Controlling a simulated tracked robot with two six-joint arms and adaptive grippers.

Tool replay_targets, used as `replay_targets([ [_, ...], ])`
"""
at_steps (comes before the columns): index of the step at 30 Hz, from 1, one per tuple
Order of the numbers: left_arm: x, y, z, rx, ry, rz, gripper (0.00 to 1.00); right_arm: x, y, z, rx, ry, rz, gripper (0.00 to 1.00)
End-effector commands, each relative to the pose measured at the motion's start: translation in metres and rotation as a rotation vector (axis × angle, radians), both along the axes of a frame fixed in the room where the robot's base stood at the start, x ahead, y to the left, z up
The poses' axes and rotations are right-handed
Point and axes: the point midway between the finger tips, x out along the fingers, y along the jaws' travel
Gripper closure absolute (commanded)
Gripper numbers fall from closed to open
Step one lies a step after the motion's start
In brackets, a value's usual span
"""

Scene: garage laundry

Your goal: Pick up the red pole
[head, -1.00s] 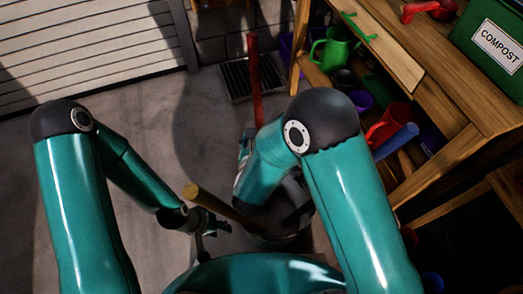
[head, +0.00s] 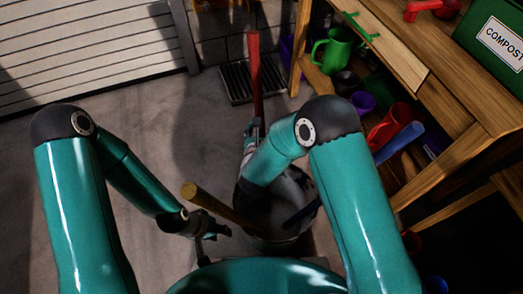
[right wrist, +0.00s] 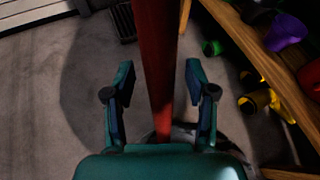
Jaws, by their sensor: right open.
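The red pole (head: 255,75) stands upright in front of my right arm in the head view; its lower part is hidden. In the right wrist view the red pole (right wrist: 158,70) runs between the two spread fingers of my right gripper (right wrist: 160,95), with a gap on each side. In the head view my right gripper (head: 254,130) is small and beside the pole. My left gripper (head: 218,230) is low, near a brownish-yellow pole (head: 215,202); whether its fingers are open is unclear.
A dark grey bin (head: 275,238) holds the yellow pole and a blue pole (head: 400,142). Wooden shelves (head: 415,80) at right hold a green watering can (head: 332,50), a red container (head: 392,122) and a green compost box (head: 495,35). Open concrete floor (head: 110,95) lies at left.

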Motion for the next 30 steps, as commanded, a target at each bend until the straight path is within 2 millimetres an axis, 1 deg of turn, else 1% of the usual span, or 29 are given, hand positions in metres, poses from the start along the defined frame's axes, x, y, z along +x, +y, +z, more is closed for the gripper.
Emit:
replay_targets([
  [2, 0.0, 0.0001, 0.0002, 0.0, 0.0, 0.0, 0.6, -0.0003, -0.0002, 0.0001, 0.0, 0.0, 0.0, 0.44],
  [5, 0.0, -0.0001, 0.0001, 0.0, 0.0, 0.0, 0.6, -0.0004, -0.0003, 0.0003, 0.0, 0.0, -0.001, 0.59],
  [12, 0.0, 0.0, 0.0001, 0.0, 0.0, 0.0, 0.6, -0.0004, -0.0003, 0.0003, 0.0, 0.0, -0.001, 0.99],
  [26, 0.0, 0.0, 0.0002, 0.0, 0.0, 0.0, 0.6, -0.0001, -0.0002, 0.0014, 0.0, -0.002, -0.001, 1.0],
  [30, 0.0, 0.0, 0.0011, 0.0, 0.0, 0.0, 0.6, 0.0, -0.0001, 0.0042, 0.0, -0.003, -0.001, 1.0],
])
